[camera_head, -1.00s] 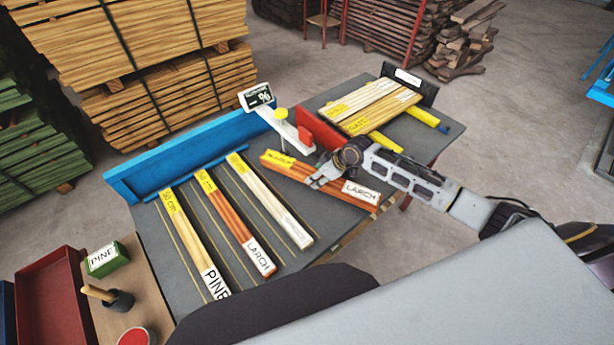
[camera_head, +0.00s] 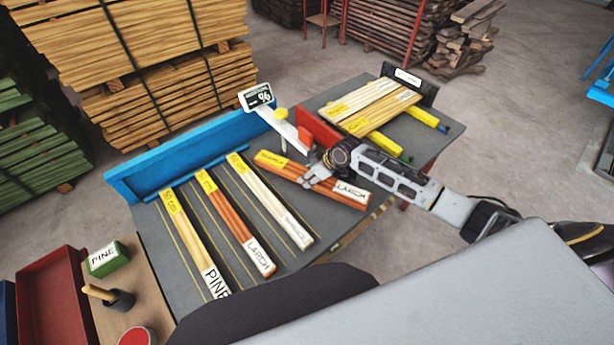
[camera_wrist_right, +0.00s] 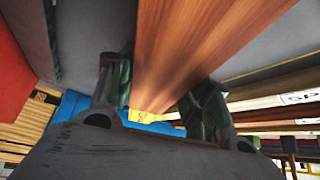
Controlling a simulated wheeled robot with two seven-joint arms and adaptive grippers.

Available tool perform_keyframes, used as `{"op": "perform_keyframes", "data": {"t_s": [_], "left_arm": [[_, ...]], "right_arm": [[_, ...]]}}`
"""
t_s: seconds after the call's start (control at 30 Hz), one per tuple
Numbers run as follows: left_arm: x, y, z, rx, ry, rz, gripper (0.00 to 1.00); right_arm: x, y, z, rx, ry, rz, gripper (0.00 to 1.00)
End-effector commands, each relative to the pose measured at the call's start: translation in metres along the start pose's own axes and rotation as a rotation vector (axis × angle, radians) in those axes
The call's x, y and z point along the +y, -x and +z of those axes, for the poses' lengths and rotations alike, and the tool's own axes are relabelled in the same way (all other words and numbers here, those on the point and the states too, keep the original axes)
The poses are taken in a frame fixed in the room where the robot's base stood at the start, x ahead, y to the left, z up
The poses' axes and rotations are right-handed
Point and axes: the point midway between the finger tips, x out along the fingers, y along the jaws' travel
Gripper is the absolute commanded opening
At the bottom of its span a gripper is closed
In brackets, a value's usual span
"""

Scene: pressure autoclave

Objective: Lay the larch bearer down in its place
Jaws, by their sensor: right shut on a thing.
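The larch bearer (camera_head: 331,186) is a reddish-brown length with a yellow tag at its left end and a white LARCH label at its right end. My right gripper (camera_head: 312,177) is shut across its middle. In the right wrist view the bearer (camera_wrist_right: 200,45) runs between the two fingers (camera_wrist_right: 160,100). It lies across the right part of the grey table (camera_head: 330,228), angled to the boards there; I cannot tell how far above the top it is. A pine board (camera_head: 194,240), another larch board (camera_head: 235,220) and a pale board (camera_head: 268,200) lie side by side. My left gripper is not in view.
A blue fence (camera_head: 190,150) edges the table's back left. A red block (camera_head: 318,128) and a white arm with a display (camera_head: 257,96) stand behind the bearer. Pale boards (camera_head: 370,105) rest on yellow rails (camera_head: 423,116) at the back right. Thin yellow lines separate the boards.

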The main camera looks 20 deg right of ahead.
Motion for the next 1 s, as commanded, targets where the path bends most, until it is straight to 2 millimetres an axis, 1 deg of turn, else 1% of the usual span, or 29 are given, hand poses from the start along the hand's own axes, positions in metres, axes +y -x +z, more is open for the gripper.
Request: {"op": "perform_keyframes", "data": {"t_s": [0.03, 0.23, 0.7, 0.73, 0.9, 1.0], "left_arm": [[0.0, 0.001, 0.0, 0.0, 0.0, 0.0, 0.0], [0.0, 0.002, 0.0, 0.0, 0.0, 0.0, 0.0], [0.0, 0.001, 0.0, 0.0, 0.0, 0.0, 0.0], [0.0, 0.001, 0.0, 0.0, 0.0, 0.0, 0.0], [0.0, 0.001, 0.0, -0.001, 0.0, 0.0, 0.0], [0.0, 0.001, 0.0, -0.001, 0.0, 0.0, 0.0]], "right_arm": [[0.0, -0.003, -0.003, 0.003, -0.001, 0.0, 0.0], [0.0, -0.014, -0.005, 0.004, 0.001, 0.001, 0.0], [0.0, -0.017, -0.004, 0.003, 0.001, 0.002, 0.0], [0.0, -0.018, -0.001, -0.001, 0.001, 0.0, 0.5], [0.0, -0.018, -0.001, -0.001, 0.001, 0.0, 0.7], [0.0, -0.018, -0.002, -0.001, 0.001, 0.0, 0.7]]}}
